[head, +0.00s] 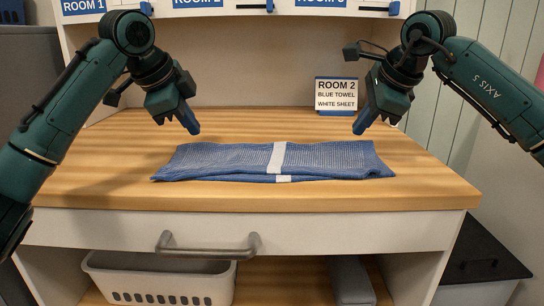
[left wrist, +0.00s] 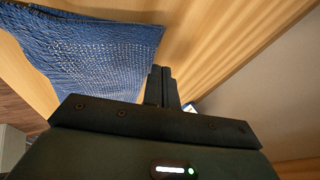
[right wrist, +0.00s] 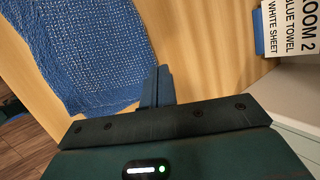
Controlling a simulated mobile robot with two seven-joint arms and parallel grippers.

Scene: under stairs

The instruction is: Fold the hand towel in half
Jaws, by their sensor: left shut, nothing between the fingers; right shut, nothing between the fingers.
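A blue hand towel (head: 225,160) with a white stripe down its middle lies on the wooden counter. It lies as a wide, shallow shape with layered edges along its front, so it looks folded over. My left gripper (head: 193,129) is shut and empty, above and behind the towel's left part. My right gripper (head: 360,129) is shut and empty, above and behind its right part. The left wrist view shows the towel (left wrist: 95,55) beside the shut fingers (left wrist: 161,86). The right wrist view shows the towel (right wrist: 85,50) beside the shut fingers (right wrist: 157,86). Neither gripper appears to touch it.
The wooden counter (head: 130,135) is clear around the towel. A sign reading "ROOM 2 BLUE TOWEL WHITE SHEET" (head: 336,95) stands at the back right. Below are a drawer with a grey handle (head: 208,247) and a white basket (head: 160,279). Labelled compartments line the top.

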